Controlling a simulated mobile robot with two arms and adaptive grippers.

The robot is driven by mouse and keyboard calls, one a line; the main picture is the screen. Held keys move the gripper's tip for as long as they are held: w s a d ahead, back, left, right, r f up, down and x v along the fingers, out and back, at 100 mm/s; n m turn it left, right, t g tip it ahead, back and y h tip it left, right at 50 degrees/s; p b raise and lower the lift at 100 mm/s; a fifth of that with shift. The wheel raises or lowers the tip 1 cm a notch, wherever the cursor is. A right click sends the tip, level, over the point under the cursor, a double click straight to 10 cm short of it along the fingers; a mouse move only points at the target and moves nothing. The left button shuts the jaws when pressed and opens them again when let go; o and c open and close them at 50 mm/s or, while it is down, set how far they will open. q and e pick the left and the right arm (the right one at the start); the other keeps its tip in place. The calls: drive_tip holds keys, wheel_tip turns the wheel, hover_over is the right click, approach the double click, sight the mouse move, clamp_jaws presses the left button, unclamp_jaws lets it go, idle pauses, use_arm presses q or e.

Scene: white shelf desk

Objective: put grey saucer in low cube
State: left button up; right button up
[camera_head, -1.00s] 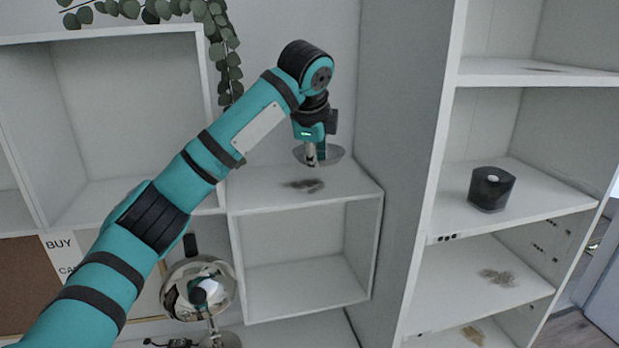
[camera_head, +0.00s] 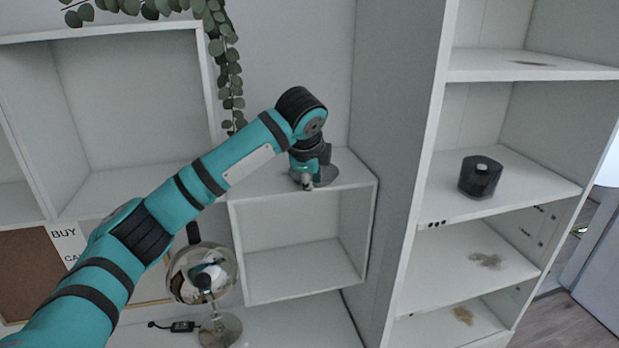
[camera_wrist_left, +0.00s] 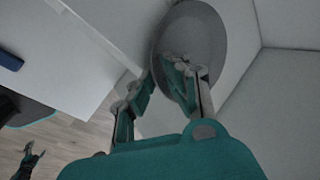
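The grey saucer (camera_head: 328,172) is in my left gripper (camera_head: 308,186), above the top of the low cube (camera_head: 300,240). In the left wrist view the saucer (camera_wrist_left: 215,30) is a large grey disc, tilted, with its near edge at the fingers of my left gripper (camera_wrist_left: 168,80). The fingers partly cover that edge. The low cube is a white, open-fronted box, and its inside looks empty. My right gripper is not in the head view; a small teal and dark finger-like shape low in the left wrist view may be it.
A chrome lamp (camera_head: 200,272) stands left of the low cube. A plant (camera_head: 228,70) hangs above. A tall white shelf unit (camera_head: 410,225) at the right holds a dark candle-like jar (camera_head: 480,177). A corkboard (camera_head: 35,275) is at lower left.

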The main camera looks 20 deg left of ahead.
use_arm(q)
drive_tip(key=b+v, duration=0.5)
drive_tip(key=v, duration=0.7)
drive_tip(key=shift+r, duration=0.15)
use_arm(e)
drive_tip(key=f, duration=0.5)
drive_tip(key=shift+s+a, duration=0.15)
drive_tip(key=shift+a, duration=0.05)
